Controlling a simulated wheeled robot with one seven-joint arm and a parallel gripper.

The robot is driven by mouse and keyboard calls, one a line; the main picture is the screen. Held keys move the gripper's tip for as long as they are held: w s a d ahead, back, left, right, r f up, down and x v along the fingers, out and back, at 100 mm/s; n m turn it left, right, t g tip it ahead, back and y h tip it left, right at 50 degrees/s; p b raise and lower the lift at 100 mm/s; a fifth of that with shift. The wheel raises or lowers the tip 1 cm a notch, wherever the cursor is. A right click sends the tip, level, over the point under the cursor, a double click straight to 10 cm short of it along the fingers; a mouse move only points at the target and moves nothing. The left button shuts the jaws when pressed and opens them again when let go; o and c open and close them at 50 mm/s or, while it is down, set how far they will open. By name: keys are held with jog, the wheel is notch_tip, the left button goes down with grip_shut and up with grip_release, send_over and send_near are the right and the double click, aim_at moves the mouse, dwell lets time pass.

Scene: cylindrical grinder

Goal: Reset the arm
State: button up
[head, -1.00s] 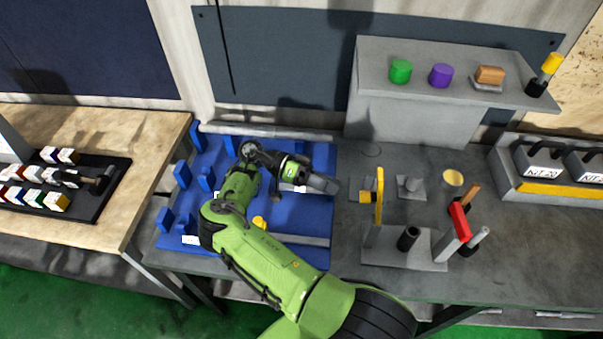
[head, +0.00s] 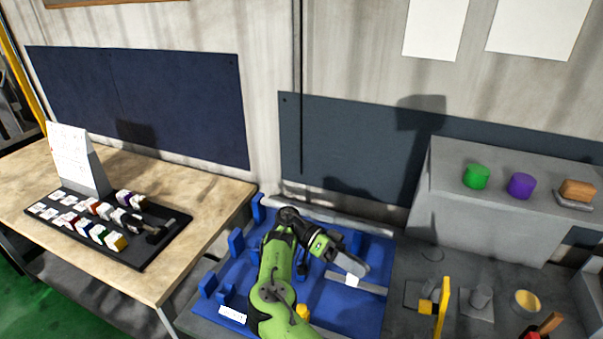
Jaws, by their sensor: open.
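My green arm reaches up from the bottom of the head view. Its gripper (head: 352,268) is grey and black and points to the right, over the right part of the blue fixture board (head: 350,312). The gripper appears empty. The gap between its fingers is too small to make out well here. A light grey bar with a white label lies on the board below the gripper; I cannot tell if they touch.
A yellow upright part (head: 442,305) and a grey post (head: 480,297) stand on the bench right of the board. A wooden table (head: 160,275) with a black tray stands left.

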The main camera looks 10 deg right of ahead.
jog(key=s+d+r+n+t+y, duration=0.5)
jog(key=s+d+r+y, duration=0.2)
jog(key=s+r+y, duration=0.1)
jog(key=s+a+r+n+t+y, duration=0.1)
jog(key=s+a+r+n+t, duration=0.2)
jog(key=s+a+n+t, duration=0.3)
jog(key=s+a+r+n+t+y, duration=0.1)
jog(key=s+a+r+n+t, duration=0.2)
jog(key=s+a+n+t, duration=0.4)
jog(key=shift+s+a+r+n+y, duration=0.4)
jog(key=shift+s+a+n, duration=0.2)
jog(key=shift+a, duration=0.65)
